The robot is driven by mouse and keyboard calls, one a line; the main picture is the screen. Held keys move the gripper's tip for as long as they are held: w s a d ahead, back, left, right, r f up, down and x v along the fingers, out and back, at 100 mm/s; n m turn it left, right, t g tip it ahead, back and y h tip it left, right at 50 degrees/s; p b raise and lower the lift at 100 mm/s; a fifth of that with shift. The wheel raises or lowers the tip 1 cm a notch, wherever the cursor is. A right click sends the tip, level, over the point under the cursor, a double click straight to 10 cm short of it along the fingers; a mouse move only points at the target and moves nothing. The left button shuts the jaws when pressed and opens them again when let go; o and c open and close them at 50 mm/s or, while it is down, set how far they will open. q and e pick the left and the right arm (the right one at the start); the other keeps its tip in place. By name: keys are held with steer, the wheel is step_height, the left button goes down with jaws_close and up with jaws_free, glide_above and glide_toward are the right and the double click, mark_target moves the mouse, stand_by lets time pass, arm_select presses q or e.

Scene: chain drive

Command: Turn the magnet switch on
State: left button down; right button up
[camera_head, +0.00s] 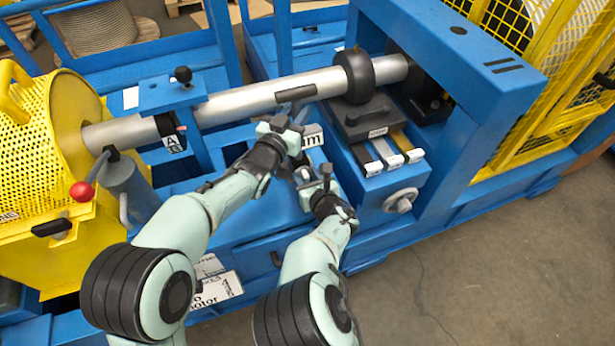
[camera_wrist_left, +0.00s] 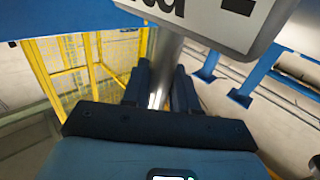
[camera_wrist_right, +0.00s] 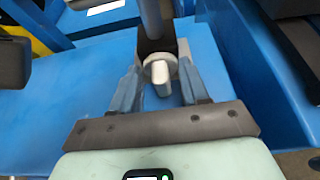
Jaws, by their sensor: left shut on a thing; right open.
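My left gripper (camera_head: 287,115) is by the shaft, next to a white sign (camera_head: 313,137) with black letters partly hidden by it. In the left wrist view its fingers (camera_wrist_left: 160,92) are shut on a grey metal bar (camera_wrist_left: 168,62), with the sign (camera_wrist_left: 215,15) just above. My right gripper (camera_head: 314,180) is lower and open. In the right wrist view its fingers (camera_wrist_right: 158,92) stand on either side of a pale round knob with a lever (camera_wrist_right: 160,72), with gaps beside it. The knob sits at the foot of a grey post (camera_wrist_right: 151,20). No readable label confirms it as the magnet switch.
The long shaft (camera_head: 235,105) with a black ring (camera_head: 355,76) runs behind my grippers. A block with coloured tabs (camera_head: 378,130) and a handwheel (camera_head: 401,200) are at right. A yellow mesh guard (camera_head: 68,135) and a red-knobbed lever (camera_head: 82,190) are at left.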

jaws_close()
steer(key=shift+d, duration=0.1)
steer(key=m+y, duration=0.1)
steer(key=m, duration=0.1)
steer(key=shift+w+d+f+m+y, duration=0.1)
steer(key=shift+w+d+m+y, duration=0.05)
steer(key=shift+d+m+y, duration=0.25)
steer(key=shift+d+f+m+g+y, duration=0.15)
steer(key=shift+m+y, duration=0.4)
steer(key=shift+m, duration=0.25)
steer(key=shift+d+f+m+g+y, duration=0.1)
steer(key=shift+m+g+y, duration=0.05)
steer(key=shift+m+y, duration=0.55)
jaws_free()
